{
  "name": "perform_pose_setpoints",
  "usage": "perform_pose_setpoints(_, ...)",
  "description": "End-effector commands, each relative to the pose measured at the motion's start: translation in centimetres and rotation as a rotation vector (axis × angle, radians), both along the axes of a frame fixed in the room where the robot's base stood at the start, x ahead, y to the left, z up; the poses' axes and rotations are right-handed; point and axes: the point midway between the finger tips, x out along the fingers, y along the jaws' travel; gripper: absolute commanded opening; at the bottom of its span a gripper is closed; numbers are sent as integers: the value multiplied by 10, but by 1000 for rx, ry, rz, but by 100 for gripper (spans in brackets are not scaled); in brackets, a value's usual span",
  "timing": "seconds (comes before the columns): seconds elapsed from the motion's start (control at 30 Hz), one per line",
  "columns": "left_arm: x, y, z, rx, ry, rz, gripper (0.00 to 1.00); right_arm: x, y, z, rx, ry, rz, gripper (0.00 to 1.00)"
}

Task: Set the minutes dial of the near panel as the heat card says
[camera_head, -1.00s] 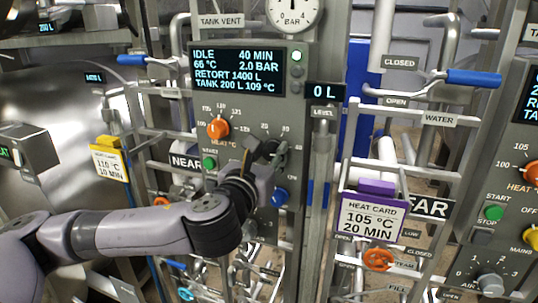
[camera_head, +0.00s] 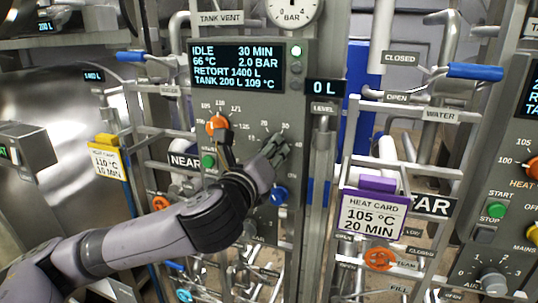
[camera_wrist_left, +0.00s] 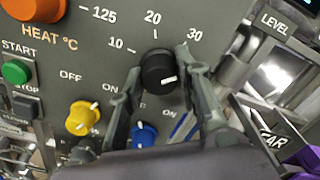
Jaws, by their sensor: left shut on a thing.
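The near panel (camera_head: 293,118) has a display (camera_head: 237,68) that reads IDLE, 30 MIN, 66 °C. The heat card (camera_head: 372,215), with a purple top, reads 105 °C, 20 MIN. The minutes dial is a black knob (camera_wrist_left: 158,72) in the left wrist view, with 10, 20 and 30 printed around it; its white mark sits at the right of its face. My left gripper (camera_head: 252,146) is shut on this dial, one finger on each side, and mostly hides it in the head view. My right gripper is not in view.
The orange heat dial (camera_head: 216,125) is close left of my gripper. A green start button (camera_wrist_left: 16,71), yellow knob (camera_wrist_left: 82,118) and blue knob (camera_wrist_left: 144,135) lie nearby. A yellow-topped card (camera_head: 107,161) reads 110 °C, 10 MIN. Pipes and blue-handled levers (camera_head: 474,72) surround the panel.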

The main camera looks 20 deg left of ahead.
Motion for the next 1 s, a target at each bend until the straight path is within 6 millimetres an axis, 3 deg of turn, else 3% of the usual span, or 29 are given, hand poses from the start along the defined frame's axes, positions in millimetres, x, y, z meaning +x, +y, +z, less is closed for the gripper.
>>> perform_pose_setpoints(1.0, 0, 0, -1, -967, 35, 4, 3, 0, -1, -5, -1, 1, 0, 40)
